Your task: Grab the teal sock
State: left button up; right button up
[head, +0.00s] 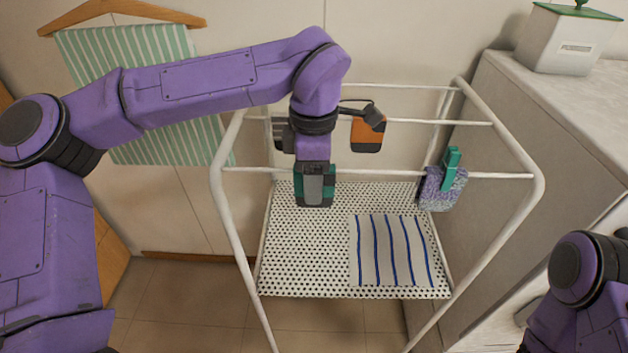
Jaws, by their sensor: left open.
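My left gripper (315,198) points down at the front rail of the white rack and is open. Dark teal patches (299,184) show on both sides of it, level with the rail. They look like the teal sock, mostly hidden behind the gripper; I cannot tell whether the fingers touch it. Part of my right arm shows at the bottom right; its gripper is out of view.
The white rack (226,205) has a perforated shelf (300,260) with a striped cloth (390,250). An orange and black item (367,134) hangs behind. A purple-grey fuzzy item (440,192) hangs by a teal clip (450,168). A cabinet (500,140) stands right.

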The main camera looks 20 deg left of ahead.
pick_arm(q)
jog(key=shift+d, duration=0.1)
grip_shut()
